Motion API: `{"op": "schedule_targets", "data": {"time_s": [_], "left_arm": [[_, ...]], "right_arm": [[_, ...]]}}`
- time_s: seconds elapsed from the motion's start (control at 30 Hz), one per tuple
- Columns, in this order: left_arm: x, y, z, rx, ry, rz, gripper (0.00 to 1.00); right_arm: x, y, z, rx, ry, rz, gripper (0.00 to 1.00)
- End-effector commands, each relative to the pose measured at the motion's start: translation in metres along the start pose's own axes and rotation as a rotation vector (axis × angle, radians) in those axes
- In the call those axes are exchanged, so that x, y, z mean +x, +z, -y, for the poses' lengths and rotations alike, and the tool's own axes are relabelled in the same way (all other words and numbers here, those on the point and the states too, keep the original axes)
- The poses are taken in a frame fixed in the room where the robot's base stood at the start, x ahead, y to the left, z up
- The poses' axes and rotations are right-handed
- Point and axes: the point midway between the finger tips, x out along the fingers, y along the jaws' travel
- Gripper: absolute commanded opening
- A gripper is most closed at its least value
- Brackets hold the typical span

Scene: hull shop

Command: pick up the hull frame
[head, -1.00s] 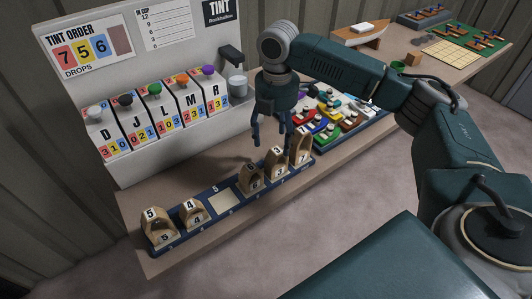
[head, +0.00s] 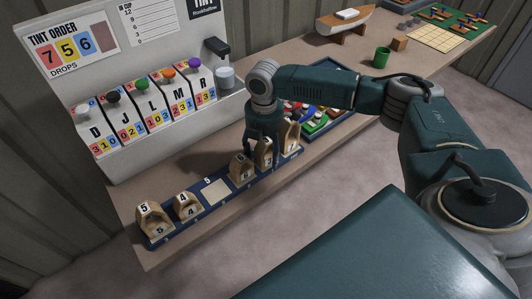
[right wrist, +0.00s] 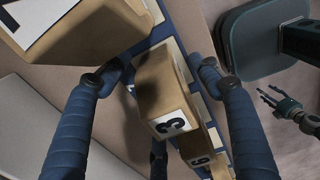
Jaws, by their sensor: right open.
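The wooden hull frame marked 3 (head: 266,158) stands upright in a long blue rack (head: 201,217), between two other frames. My right gripper (head: 264,143) is above and around it, pointing down. In the right wrist view the same frame (right wrist: 160,96) lies between the spread blue fingers (right wrist: 152,78), with gaps visible on both sides. The right gripper is open and holds nothing. A dark gripper, apparently my left one (right wrist: 284,105), is small at the right of the right wrist view.
Neighbouring frames (head: 242,167) and (head: 291,138) stand close on either side. Two more (head: 154,222) and (head: 187,206) stand at the rack's left, beside a bare pale slot (head: 215,190). A tint dispenser (head: 140,112) stands behind; a tray (head: 335,124) of coloured pieces is beyond the arm.

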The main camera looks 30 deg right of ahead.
Motion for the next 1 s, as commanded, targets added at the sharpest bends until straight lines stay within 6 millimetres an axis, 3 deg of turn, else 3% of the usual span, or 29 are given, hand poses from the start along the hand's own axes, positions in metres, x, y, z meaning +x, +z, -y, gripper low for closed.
{"op": "schedule_targets", "data": {"time_s": [0.17,0.4,0.43,0.77,1.0], "left_arm": [[0.0,0.009,-0.001,0.0,0.001,0.014,0.59],[0.0,0.019,-0.003,0.0,0.003,0.028,0.59],[0.0,0.019,-0.003,0.0,0.003,0.029,0.59],[0.0,0.018,-0.002,0.0,0.003,0.027,0.59],[0.004,0.017,-0.002,0.0,0.002,0.024,0.59]], "right_arm": [[0.0,0.0,0.0,0.0,0.001,0.0,0.62],[0.0,0.0,0.0,0.0,0.001,0.0,0.14],[0.0,0.0,0.0,0.0,0.001,0.0,0.12],[-0.004,0.0,-0.001,0.0,0.003,-0.001,0.11],[-0.032,0.0,-0.002,0.0,0.005,-0.001,0.11]]}}
